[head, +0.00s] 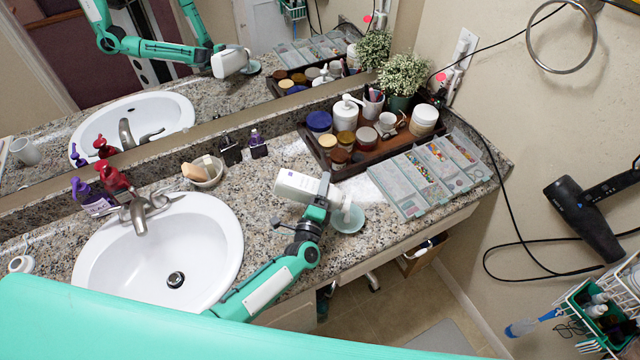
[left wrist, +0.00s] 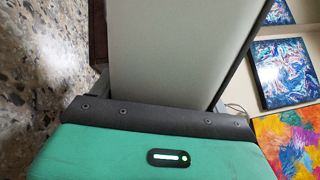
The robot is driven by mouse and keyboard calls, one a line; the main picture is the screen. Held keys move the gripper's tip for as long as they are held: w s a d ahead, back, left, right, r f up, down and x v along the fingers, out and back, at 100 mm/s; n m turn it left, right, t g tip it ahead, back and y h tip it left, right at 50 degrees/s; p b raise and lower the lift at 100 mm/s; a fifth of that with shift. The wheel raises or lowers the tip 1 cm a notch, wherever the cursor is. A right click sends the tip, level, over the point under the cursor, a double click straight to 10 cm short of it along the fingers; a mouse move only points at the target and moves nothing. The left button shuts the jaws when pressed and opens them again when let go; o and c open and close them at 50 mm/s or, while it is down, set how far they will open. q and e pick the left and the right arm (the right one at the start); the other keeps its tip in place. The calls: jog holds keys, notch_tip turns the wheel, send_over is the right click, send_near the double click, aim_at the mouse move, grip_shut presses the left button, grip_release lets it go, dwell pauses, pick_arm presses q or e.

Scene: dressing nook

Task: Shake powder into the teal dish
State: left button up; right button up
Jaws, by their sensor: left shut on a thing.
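My left gripper (head: 320,205) reaches over the counter from below and is shut on a white powder bottle (head: 295,185). The bottle lies tipped nearly on its side, its narrow end to the right, by the teal dish. The gripper covers the middle of the bottle. The teal dish (head: 348,220) sits on the counter near its front edge, just right of the gripper. I cannot tell whether powder is in it. In the left wrist view the bottle's pale broad side (left wrist: 180,50) fills the space beyond the gripper. My right gripper is not in view.
Clear pill-style organizer cases (head: 415,185) lie right of the dish. A dark tray (head: 345,168) with jars stands behind it. The sink (head: 160,255) is to the left, with a small soap bowl (head: 207,172) behind. The mirror (head: 225,100) repeats the arm and bottle.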

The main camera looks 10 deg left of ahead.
pick_arm(q)
jog(key=shift+d+r+m+p, duration=0.25)
jog(key=shift+r+m+p, duration=0.15)
jog(key=shift+m+p, duration=0.5)
jog(key=shift+d+r+m+p, duration=0.2)
jog(key=shift+r+m+p, duration=0.3)
jog(key=shift+p, duration=0.7)
jog(key=shift+d+f+m+h+p, duration=0.15)
jog(key=shift+m+h+p, duration=0.2)
jog(key=shift+m, duration=0.25)
jog(key=shift+r+p, duration=0.3)
jog(key=shift+p, duration=0.25)
jog(key=shift+f, duration=0.2)
